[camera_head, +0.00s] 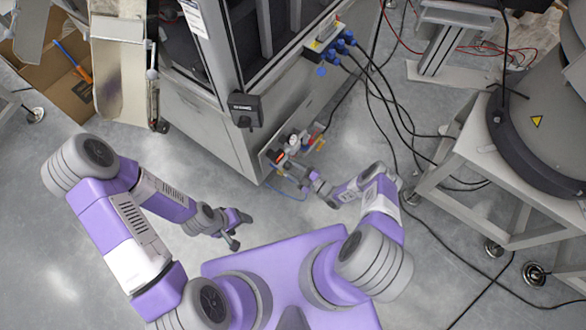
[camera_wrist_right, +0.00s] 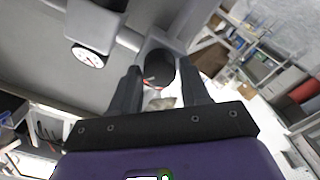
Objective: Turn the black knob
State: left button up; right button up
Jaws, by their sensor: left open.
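The black knob (camera_wrist_right: 158,68) shows in the right wrist view as a dark rounded cylinder under a grey housing. My right gripper (camera_wrist_right: 160,75) has its two dark fingers apart, one on each side of the knob, with narrow gaps visible. In the head view my right gripper (camera_head: 308,178) is at the valve unit (camera_head: 292,146) on the machine's lower corner, and the knob cannot be made out there. My left gripper (camera_head: 238,231) is open and empty over the floor, left of the valve unit.
A round white gauge (camera_wrist_right: 88,57) sits beside the knob on the grey housing. The machine cabinet (camera_head: 205,120) stands behind the valve unit. Black cables (camera_head: 390,110) hang and run over the floor to the right. A grey metal stand (camera_head: 490,170) is further right.

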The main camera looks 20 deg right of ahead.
jog(key=c, duration=0.6)
jog(key=shift+m, duration=0.3)
jog(key=m, duration=0.3)
jog(key=shift+m, duration=0.4)
jog(key=m, duration=0.3)
jog(key=shift+m, duration=0.3)
jog(key=m, duration=0.4)
jog(key=shift+d+m, duration=0.1)
jog(key=shift+m, duration=2.1)
